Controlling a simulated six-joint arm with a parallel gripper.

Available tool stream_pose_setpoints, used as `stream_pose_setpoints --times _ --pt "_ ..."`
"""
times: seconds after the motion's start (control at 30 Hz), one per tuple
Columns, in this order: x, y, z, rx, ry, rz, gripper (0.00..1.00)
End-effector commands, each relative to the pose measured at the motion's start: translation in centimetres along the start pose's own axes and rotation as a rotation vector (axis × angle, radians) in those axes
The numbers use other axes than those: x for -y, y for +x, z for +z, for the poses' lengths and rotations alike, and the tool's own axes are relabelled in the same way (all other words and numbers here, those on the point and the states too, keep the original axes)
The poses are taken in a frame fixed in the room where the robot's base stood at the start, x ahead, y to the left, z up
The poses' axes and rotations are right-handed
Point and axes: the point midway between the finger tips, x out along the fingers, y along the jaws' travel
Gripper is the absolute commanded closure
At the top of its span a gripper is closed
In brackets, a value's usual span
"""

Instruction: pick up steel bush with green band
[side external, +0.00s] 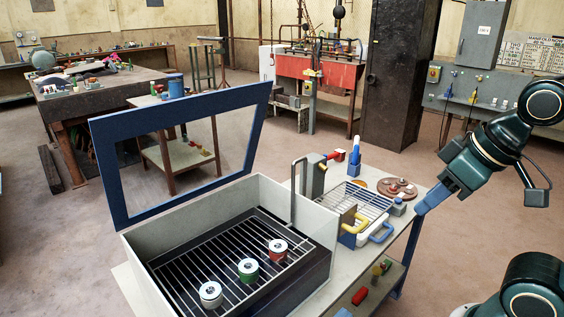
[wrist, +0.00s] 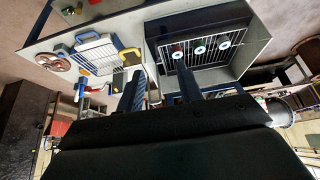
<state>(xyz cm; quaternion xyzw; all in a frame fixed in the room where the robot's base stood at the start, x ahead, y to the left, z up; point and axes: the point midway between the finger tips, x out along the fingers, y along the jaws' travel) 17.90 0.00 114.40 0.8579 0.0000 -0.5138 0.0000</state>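The steel bush with green band (side external: 248,271) sits on the dark barred rack inside the open box. It is the middle of three bushes in a diagonal row. In the wrist view it appears as the middle pale ring (wrist: 200,47), its band too small to read. My gripper (side external: 428,203) has blue fingers and hangs to the right of the table, well away from the bush. In the wrist view the two fingers of my gripper (wrist: 160,92) stand apart with nothing between them.
A red-banded bush (side external: 278,250) and a whitish bush (side external: 210,294) flank the green one. The box walls (side external: 190,216) surround the rack, and its blue-framed clear lid (side external: 185,115) stands raised at the back. A wire basket (side external: 357,205), an upright bent post (side external: 294,190) and a brown disc (side external: 397,188) stand beside it.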

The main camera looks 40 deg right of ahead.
Motion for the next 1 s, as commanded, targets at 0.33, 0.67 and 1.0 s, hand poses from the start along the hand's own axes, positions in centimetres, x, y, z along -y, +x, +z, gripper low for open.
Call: stream_pose_setpoints --times 0.33,0.67,1.0 --pt "0.0 0.0 0.0 0.0 0.0 0.0 0.36" --pt "0.0 0.0 0.0 0.0 -0.002 0.0 0.31" --pt "0.4 0.3 -2.4 0.036 -0.122 -0.011 0.31"
